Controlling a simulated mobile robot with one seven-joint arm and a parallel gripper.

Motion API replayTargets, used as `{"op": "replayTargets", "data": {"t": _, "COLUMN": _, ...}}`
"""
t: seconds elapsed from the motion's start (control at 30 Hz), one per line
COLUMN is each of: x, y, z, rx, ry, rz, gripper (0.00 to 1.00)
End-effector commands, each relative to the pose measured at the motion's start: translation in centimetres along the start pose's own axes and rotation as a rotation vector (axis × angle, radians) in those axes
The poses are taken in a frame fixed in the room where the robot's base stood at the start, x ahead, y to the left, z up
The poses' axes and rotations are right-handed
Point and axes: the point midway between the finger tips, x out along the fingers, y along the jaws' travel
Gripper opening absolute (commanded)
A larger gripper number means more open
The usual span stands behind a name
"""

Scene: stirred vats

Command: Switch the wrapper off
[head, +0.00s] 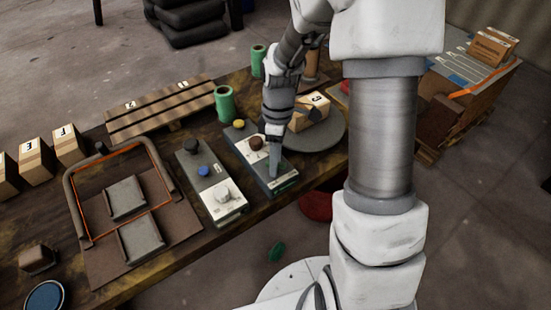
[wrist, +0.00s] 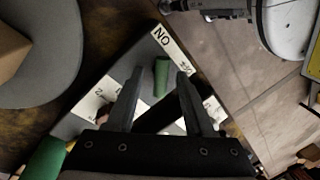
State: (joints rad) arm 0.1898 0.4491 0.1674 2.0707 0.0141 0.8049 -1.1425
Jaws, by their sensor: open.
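A dark control box (head: 240,138) with white label strips stands on the table beside the grey round turntable (head: 328,138). It carries a yellow knob (head: 239,124) and a dark red knob (head: 256,143). In the wrist view, a green upright switch or lever (wrist: 161,76) shows on the box (wrist: 142,58), near a label that looks like "ON" (wrist: 163,38). My gripper (head: 275,170) points down over the box's near end. In the wrist view its open fingers (wrist: 163,92) flank the lower part of the green piece; contact cannot be told. The head view hides that piece behind the gripper.
A second control box (head: 213,183) with black, blue and white knobs stands to the left. A numbered carton (head: 309,112) sits on the turntable. Green rolls (head: 225,103) stand behind. A framed fixture (head: 176,218) lies at left. A red object (head: 316,206) is below the table edge.

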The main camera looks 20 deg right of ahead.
Motion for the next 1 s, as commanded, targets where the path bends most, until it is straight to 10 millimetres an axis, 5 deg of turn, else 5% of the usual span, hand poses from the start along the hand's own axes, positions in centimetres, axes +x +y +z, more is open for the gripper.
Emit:
{"op": "replayTargets", "data": {"t": 0.07, "x": -0.01, "y": -0.01, "z": 0.0, "rx": 0.0, "ry": 0.0, "rz": 0.0, "gripper": 0.49}}
{"op": "replayTargets", "data": {"t": 0.33, "x": -0.03, "y": 0.0, "z": -0.01, "rx": 0.0, "ry": 0.0, "rz": 0.0, "gripper": 0.0}}
{"op": "replayTargets", "data": {"t": 1.0, "x": -0.16, "y": 0.0, "z": 0.05, "rx": 0.138, "ry": 0.028, "rz": 0.0, "gripper": 0.0}}
